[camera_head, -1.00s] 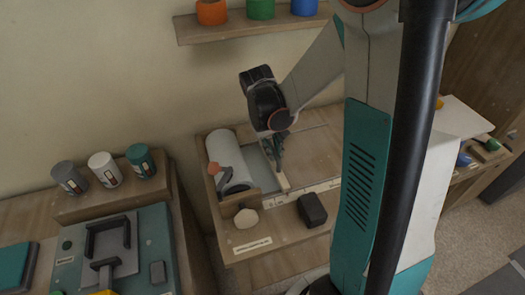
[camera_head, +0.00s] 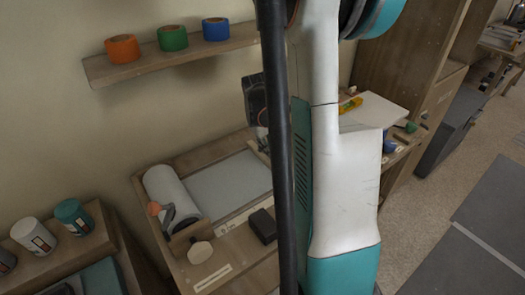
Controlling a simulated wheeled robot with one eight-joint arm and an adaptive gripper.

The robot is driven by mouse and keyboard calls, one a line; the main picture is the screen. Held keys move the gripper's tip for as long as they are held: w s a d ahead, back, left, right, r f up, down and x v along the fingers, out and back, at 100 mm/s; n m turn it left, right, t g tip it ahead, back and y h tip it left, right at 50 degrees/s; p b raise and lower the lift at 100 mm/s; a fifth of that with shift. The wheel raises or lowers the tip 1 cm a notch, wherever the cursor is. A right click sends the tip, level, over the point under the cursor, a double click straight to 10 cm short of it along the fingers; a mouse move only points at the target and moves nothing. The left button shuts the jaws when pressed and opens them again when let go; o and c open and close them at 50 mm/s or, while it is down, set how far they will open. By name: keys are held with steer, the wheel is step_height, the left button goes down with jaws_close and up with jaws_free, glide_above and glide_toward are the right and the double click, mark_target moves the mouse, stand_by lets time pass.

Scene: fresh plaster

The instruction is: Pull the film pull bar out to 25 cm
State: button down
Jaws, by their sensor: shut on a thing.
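The film roll (camera_head: 170,193) is a white cylinder at the left of a wooden dispenser tray (camera_head: 150,171). A grey sheet of film (camera_head: 228,182) stretches from it to the right, flat over the tray. My gripper (camera_head: 263,143) shows only as a sliver at the far right end of the film, beside the dark column that crosses the view. It is shut on the film pull bar. My arm and the column hide the fingertips and nearly all of the bar.
A pale scale strip (camera_head: 242,214) runs along the film's front edge. A black block (camera_head: 263,226) and a pale round knob (camera_head: 200,252) are in front. An orange-tipped lever (camera_head: 155,208) stands by the roll. A shelf (camera_head: 185,57) with tape rolls hangs above.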

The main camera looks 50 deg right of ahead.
steer(key=c, duration=1.6)
jaws_free()
steer(key=shift+r, duration=0.1)
step_height(320, 180, up, 12)
steer(key=a, duration=0.2)
steer(key=shift+w+a+f, duration=0.15)
steer(key=shift+w+f, duration=0.05)
steer(key=shift+w, duration=0.05)
